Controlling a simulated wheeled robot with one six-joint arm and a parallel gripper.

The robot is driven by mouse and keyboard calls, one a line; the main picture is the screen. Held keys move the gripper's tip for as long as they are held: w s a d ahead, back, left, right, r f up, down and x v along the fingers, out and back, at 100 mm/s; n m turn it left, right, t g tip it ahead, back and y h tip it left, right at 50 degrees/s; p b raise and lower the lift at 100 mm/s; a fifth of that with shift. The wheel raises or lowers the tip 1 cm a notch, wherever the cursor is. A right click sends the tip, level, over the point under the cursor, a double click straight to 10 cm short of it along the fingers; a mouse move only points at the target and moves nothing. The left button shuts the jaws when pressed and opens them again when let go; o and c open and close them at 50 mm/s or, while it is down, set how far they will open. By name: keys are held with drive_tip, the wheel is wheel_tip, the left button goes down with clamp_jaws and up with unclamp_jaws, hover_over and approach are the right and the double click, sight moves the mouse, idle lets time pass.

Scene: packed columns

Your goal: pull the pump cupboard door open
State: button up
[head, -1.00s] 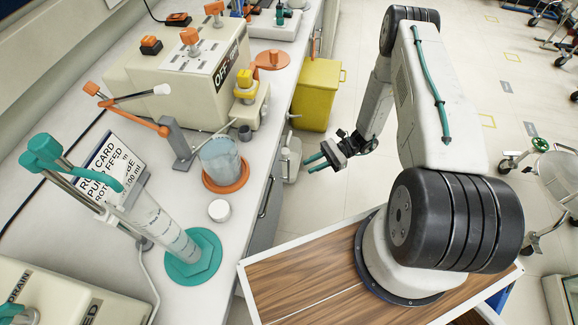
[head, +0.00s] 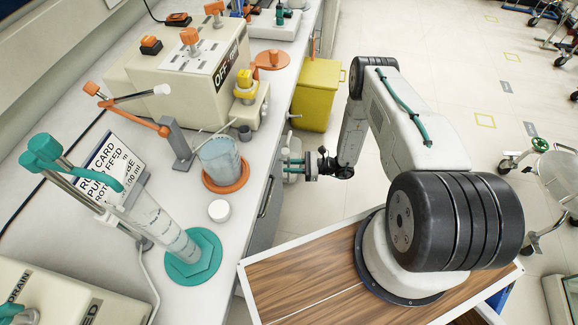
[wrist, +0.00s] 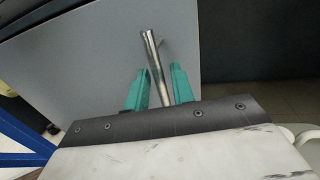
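The cupboard door is a flat grey panel (wrist: 90,60) in the wrist view, with a silver bar handle (wrist: 156,68) standing off it. My gripper (wrist: 158,86) has its two teal fingers spread on either side of the handle, with a small gap showing on each side. In the head view my gripper (head: 291,168) is beside the bench front, below the counter edge. The door and handle at the fingers cannot be made out there. I cannot tell whether the door stands ajar.
A yellow bin (head: 316,95) stands on the floor just beyond my gripper. The white counter (head: 225,245) holds a beaker (head: 220,160), a teal-based cylinder (head: 165,225) and a pump unit (head: 185,75). Another bar handle (head: 266,198) is on the bench front nearer me.

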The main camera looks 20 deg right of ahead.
drive_tip(key=shift+w+a, duration=0.15)
drive_tip(key=shift+a, duration=0.25)
drive_tip(key=shift+d, duration=0.1)
clamp_jaws()
